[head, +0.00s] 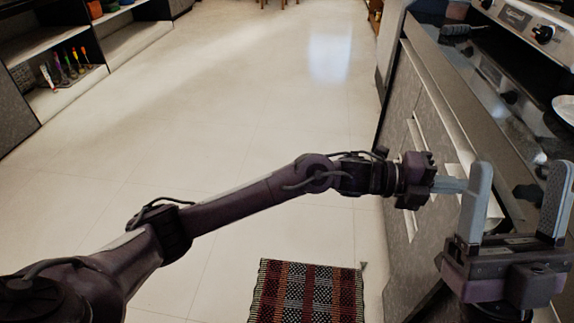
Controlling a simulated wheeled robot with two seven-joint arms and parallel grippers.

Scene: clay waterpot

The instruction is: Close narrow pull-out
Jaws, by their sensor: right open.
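A grey cabinet run (420,100) with pale long handles stands along the right side in the head view. I cannot clearly tell which of its fronts is the narrow pull-out or how far it stands out. My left gripper (452,185) reaches from the left to the cabinet front, its fingers pointing right. Its fingertips are partly hidden behind a finger of my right gripper, so its opening does not show. My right gripper (515,200) is at the lower right, fingers up and wide apart, with nothing between them. It is in front of the cabinet and counter edge.
A stove (540,30) and a white plate (565,108) are at the upper right. A red, black and white woven rug (306,292) lies on the floor below my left arm. Open shelves (65,90) stand at the far left. The pale floor between is clear.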

